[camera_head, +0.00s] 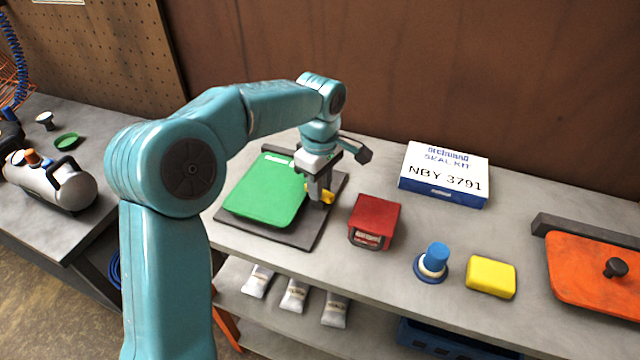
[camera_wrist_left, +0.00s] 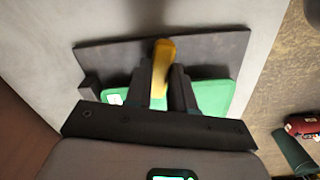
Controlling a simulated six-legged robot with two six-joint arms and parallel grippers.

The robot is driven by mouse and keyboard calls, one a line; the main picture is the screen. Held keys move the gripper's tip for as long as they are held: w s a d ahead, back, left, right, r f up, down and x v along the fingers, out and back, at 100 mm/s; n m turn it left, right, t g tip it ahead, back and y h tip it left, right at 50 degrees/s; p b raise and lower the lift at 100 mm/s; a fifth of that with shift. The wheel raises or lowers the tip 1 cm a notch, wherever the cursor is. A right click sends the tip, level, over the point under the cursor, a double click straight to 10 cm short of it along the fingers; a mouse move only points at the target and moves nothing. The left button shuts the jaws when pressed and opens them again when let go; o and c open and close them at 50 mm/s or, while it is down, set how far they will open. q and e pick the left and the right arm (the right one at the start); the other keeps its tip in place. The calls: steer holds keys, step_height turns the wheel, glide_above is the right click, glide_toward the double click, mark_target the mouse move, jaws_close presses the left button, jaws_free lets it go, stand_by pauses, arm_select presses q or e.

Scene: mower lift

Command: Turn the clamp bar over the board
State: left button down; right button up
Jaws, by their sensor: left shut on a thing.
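The green board (camera_head: 268,190) lies flat on a dark base plate (camera_head: 291,238) on the bench. The yellow clamp bar (camera_head: 328,197) is at the board's right side in the head view, partly hidden by my gripper. My left gripper (camera_head: 319,196) points down and is shut on the clamp bar. In the left wrist view the bar (camera_wrist_left: 163,60) runs up from between the fingers (camera_wrist_left: 165,85) over bare base plate (camera_wrist_left: 105,57), and the green board (camera_wrist_left: 212,95) shows on both sides of the fingers. How much of the bar lies over the board is hidden. My right gripper is not in view.
A red block (camera_head: 375,219) stands close to the right of the base plate. A white seal kit box (camera_head: 444,172), a blue-capped part (camera_head: 434,261), a yellow block (camera_head: 491,277) and an orange board (camera_head: 595,270) lie further right. White tubes (camera_head: 295,295) lie on the shelf below.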

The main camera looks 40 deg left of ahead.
arm_select(q)
steer(key=shift+w+a+n, duration=0.1)
steer(key=shift+a+n, duration=0.05)
steer(key=shift+n, duration=1.45)
steer(key=c, duration=1.1)
jaws_free()
steer(key=shift+o, duration=0.7)
steer(key=shift+a, duration=0.1)
steer(key=shift+r, duration=0.4)
step_height(320, 180, up, 16)
steer(key=p, duration=0.2)
steer(key=shift+f, duration=0.2)
steer(key=shift+f, duration=0.1)
